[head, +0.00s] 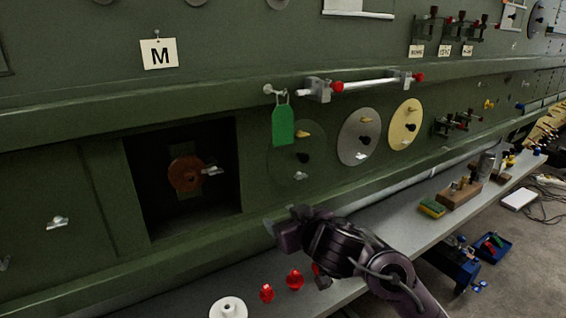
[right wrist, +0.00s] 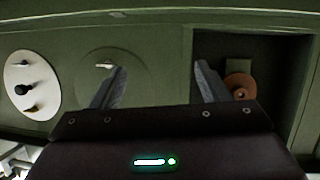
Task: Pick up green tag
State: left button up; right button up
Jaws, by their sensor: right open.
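The green tag (head: 283,125) hangs by its loop from a small hook on the dark green fuselage wall, upright and flat against the panel. It partly overlaps the left edge of a green disc (head: 297,160). The tag does not show in that view. My left gripper is not in view.
A dark square opening (head: 160,215) holds a copper disc (head: 186,173). Grey (head: 359,137) and gold (head: 405,124) discs and a white bar (head: 365,84) with red ends are on the wall to the tag's right. Red parts (head: 294,279) and a white ring (head: 229,307) lie on the bench below.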

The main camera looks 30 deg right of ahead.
jog(key=r+t, duration=0.1)
jog(key=r, duration=0.5)
jog(key=d+r+t+y, duration=0.1)
jog(key=r, duration=0.5)
jog(key=r+t, duration=0.2)
jog(key=r, duration=0.4)
jog(key=shift+d+r, duration=0.1)
jog(key=shift+d, duration=0.1)
jog(key=shift+w+r+y, duration=0.2)
jog(key=shift+w, duration=0.35)
jog(key=shift+w+r+y, duration=0.2)
jog(key=shift+w, duration=0.35)
jog(key=w, duration=0.1)
jog(key=w+p, duration=0.1)
jog(key=w, duration=0.1)
jog(key=w+p, duration=0.1)
jog(key=w, duration=0.1)
jog(key=shift+d+r, duration=0.15)
jog(key=shift+r, duration=0.2)
jog(key=shift+w+f, duration=0.1)
jog(key=shift+w, duration=0.25)
jog(key=shift+s, duration=0.1)
jog(key=c, duration=1.1)
jog(key=shift+r, duration=0.4)
jog(key=b, duration=0.7)
send_near(284, 118)
jog(key=shift+s+r, duration=0.2)
jog(key=shift+s, duration=1.3)
jog(key=shift+s+r, duration=0.15)
jog(key=shift+s, duration=1.35)
